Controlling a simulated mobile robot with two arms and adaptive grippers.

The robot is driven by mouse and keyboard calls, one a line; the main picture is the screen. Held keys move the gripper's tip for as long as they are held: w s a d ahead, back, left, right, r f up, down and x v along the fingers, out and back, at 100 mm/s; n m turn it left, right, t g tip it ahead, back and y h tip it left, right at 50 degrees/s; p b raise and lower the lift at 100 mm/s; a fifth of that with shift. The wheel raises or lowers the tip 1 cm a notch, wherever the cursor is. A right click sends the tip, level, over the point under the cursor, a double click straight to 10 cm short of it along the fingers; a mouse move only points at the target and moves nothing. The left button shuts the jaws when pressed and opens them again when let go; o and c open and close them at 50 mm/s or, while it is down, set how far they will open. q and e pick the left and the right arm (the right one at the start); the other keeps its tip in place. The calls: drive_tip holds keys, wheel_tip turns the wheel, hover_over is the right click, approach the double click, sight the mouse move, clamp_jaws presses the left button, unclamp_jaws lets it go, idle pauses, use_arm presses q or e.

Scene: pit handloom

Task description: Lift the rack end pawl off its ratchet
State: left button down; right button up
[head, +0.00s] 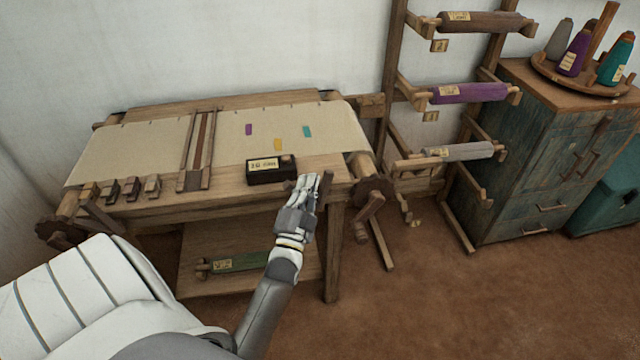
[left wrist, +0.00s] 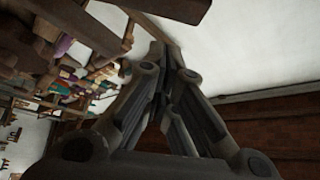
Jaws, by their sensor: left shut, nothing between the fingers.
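The loom (head: 240,185) stands against the wall, with a dark toothed ratchet wheel (head: 375,190) at its right end, on the side of the rack. A wooden bar (head: 370,209) hangs across the front of this wheel; I cannot tell whether it is the pawl, or whether it touches the teeth. My left gripper (head: 315,178) is shut and empty by the loom's front edge, left of the wheel and apart from it. In the left wrist view its fingers (left wrist: 167,62) come together at the tips. My right gripper is not in view.
A small dark labelled box (head: 271,169) sits on the loom close to my left gripper. A second dark wheel (head: 52,229) is at the loom's left end. The roll rack (head: 391,90) and a worn cabinet (head: 540,170) stand to the right. Brown floor is open in front.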

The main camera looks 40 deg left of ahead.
use_arm(q)
drive_tip(key=shift+s+a+f+n+y+b, duration=0.4)
drive_tip(key=shift+s+n+y+b, duration=0.2)
drive_tip(key=shift+n, duration=0.4)
drive_tip(key=shift+s+a+f+n+y+b, duration=0.25)
drive_tip(key=shift+s+a+n+y+b, duration=0.3)
drive_tip(key=shift+n, duration=0.45)
